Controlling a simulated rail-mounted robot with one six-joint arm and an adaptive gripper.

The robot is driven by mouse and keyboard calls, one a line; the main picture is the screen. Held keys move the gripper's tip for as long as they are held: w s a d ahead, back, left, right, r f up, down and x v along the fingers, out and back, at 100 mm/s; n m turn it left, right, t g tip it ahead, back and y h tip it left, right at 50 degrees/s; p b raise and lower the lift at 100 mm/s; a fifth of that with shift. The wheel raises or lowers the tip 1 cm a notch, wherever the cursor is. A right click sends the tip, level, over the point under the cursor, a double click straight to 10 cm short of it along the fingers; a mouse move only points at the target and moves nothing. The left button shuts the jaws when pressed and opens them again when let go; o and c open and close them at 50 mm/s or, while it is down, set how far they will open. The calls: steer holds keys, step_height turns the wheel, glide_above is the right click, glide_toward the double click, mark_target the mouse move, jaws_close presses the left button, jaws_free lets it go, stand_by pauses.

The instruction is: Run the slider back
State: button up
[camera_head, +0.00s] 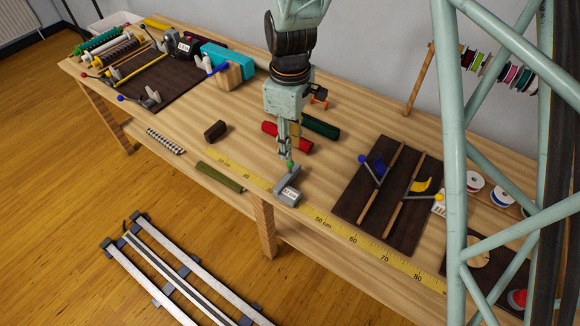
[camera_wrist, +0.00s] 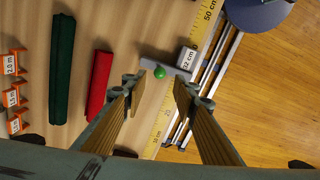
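The slider (camera_head: 287,192) is a grey block with a white label and a grey arm. It sits on a yellow measuring strip (camera_head: 385,262) along the table's front edge, left of the 50 cm mark. Its green ball knob (camera_head: 290,164) stands up from the grey arm. In the wrist view the slider's label (camera_wrist: 187,59) seems to read 32 cm. My gripper (camera_head: 289,152) points down just above the knob. In the wrist view its two fingers (camera_wrist: 162,80) are apart, with the green knob (camera_wrist: 160,72) showing in the gap. I cannot tell whether they touch it.
Red (camera_head: 287,136) and dark green rolls (camera_head: 320,126) lie behind my gripper. A dark brown roll (camera_head: 215,131) and an olive roll (camera_head: 219,177) lie left of the slider. The strip left of the slider looks clear.

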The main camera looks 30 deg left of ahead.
mark_target(290, 166)
steer(key=shift+f+b, duration=0.55)
steer(key=shift+f, duration=4.4)
steer(key=shift+c, duration=0.4)
jaws_close()
steer(key=shift+w, duration=0.1)
